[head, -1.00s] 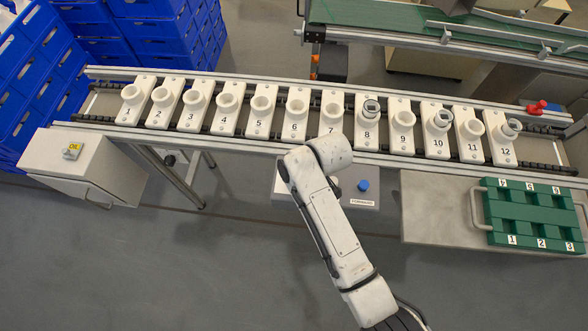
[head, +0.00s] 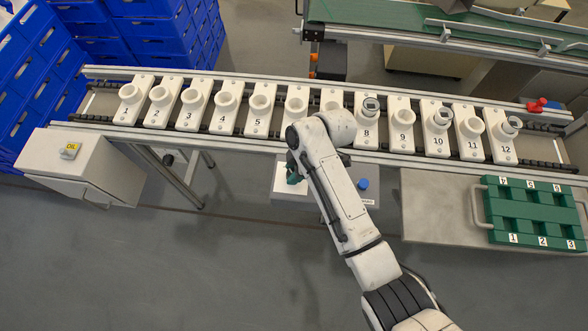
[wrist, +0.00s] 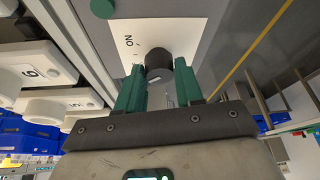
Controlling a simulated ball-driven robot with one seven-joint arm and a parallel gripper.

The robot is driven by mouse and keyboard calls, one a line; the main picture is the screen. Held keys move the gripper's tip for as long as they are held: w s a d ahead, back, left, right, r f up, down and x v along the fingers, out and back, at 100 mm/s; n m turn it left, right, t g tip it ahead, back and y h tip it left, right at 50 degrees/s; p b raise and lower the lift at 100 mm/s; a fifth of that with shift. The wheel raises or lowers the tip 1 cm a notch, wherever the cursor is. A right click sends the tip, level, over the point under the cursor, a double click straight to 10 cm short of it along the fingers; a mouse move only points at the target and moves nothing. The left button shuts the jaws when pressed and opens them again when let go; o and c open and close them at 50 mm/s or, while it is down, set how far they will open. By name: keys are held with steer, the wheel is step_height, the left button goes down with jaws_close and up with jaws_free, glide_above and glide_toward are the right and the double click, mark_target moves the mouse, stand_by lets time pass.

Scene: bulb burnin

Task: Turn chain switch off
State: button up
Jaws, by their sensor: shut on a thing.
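The chain switch shows in the wrist view as a dark round knob (wrist: 158,62) on a white plate (wrist: 190,35). The word ON is on the plate, beside the knob. My gripper (wrist: 161,72) has its green fingers on either side of the knob and is shut on it. In the head view my gripper (head: 294,176) is at the white plate (head: 281,182) on the control box below the conveyor. There the knob is hidden by my gripper and arm. The knob's exact setting cannot be told.
A blue button (head: 363,184) is on the same box, right of my arm. The conveyor (head: 105,103) with numbered white sockets (head: 197,103) runs just behind.

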stand_by(0.4)
steer(key=o, duration=1)
steer(key=v, duration=1)
steer(key=shift+d+r+b, duration=0.1)
steer(key=shift+r+b, duration=0.3)
